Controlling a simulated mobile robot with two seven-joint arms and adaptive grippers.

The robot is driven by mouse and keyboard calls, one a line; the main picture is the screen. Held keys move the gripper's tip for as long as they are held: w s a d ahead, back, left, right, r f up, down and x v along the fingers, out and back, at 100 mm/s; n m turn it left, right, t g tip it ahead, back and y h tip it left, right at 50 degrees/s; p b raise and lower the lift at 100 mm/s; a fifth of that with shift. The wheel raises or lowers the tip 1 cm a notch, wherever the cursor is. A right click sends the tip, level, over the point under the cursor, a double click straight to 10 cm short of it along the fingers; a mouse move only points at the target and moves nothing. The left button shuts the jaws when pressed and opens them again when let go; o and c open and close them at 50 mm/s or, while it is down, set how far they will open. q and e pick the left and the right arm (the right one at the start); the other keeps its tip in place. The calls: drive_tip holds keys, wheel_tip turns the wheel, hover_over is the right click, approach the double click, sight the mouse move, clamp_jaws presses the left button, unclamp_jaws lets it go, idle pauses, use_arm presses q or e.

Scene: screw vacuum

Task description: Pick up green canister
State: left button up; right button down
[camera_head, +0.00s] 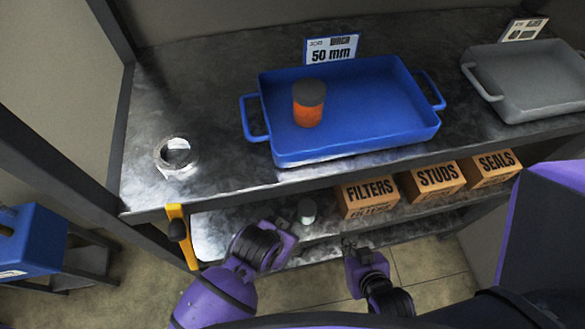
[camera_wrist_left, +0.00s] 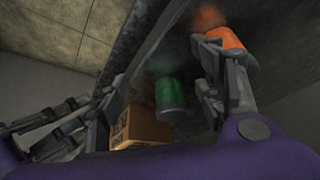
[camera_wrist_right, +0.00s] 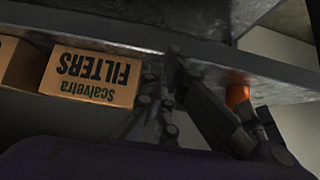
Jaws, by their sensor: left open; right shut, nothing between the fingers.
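The green canister (camera_wrist_left: 170,100) stands on the lower shelf, beside the filters box, in the left wrist view. In the head view, its pale top (camera_head: 307,209) shows just right of my left gripper (camera_head: 288,222). My left gripper is open, and the canister appears between its fingers but farther off, apart from them. It is not in the right wrist view. My right gripper (camera_head: 348,244) is shut and empty, in front of the lower shelf; its closed fingers (camera_wrist_right: 170,75) show in the right wrist view.
An orange cylinder (camera_wrist_left: 236,45) is close to one left finger. The filters box (camera_head: 368,196), studs box (camera_head: 436,178) and seals box (camera_head: 489,167) line the lower shelf. Above, a blue tray (camera_head: 400,135) holds an orange canister (camera_head: 308,108). A yellow-handled tool (camera_head: 178,225) hangs at the left.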

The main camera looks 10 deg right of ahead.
sight(306, 210)
use_arm(q)
drive_tip(key=w+d, duration=0.5)
drive_tip(key=shift+r+p, duration=0.15)
drive_tip(key=shift+p, duration=0.25)
drive_tip(key=shift+w+d+r, duration=0.1)
drive_tip(key=shift+w+d, duration=0.75)
drive_tip(key=shift+w, duration=0.15)
drive_tip(key=shift+x, duration=1.25)
drive_tip(key=shift+f+p, duration=0.3)
drive_tip(key=shift+f, duration=0.15)
drive_tip(key=c, duration=1.2)
drive_tip(key=shift+r, duration=0.1)
drive_tip(key=shift+c, duration=0.2)
